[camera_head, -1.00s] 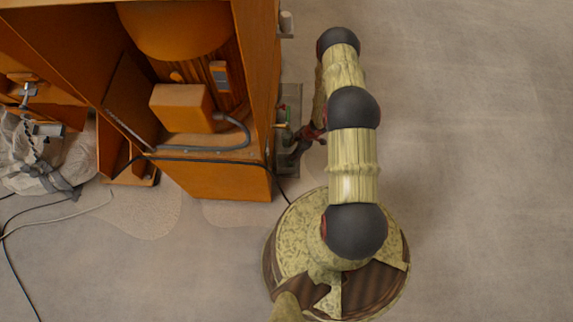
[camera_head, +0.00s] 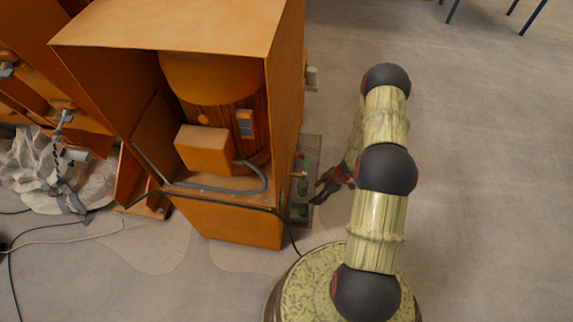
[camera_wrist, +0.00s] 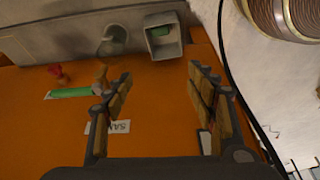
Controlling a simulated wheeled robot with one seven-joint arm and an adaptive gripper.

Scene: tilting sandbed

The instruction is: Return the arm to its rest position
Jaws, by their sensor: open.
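My arm (camera_head: 377,218) reaches from its round base past the right side of the orange cabinet, its dark joints bent. My gripper (camera_head: 322,192) hangs beside the grey control panel (camera_head: 304,210) on the cabinet's side. It also shows in the wrist view (camera_wrist: 161,72), with its two fingers spread apart and nothing between them. Behind the fingers is the orange cabinet face (camera_wrist: 155,95), with a green strip (camera_wrist: 70,93), a red knob (camera_wrist: 58,72) and a partly hidden white label (camera_wrist: 119,127). I cannot tell how far the fingertips are from it.
The orange cabinet (camera_head: 240,222) with a motor inside stands left of my arm. A dark cable (camera_head: 240,206) runs across its front. A grey box (camera_wrist: 162,36) juts out near the fingers. The floor (camera_head: 490,170) on the right is clear. Blue legs (camera_head: 535,18) stand far right.

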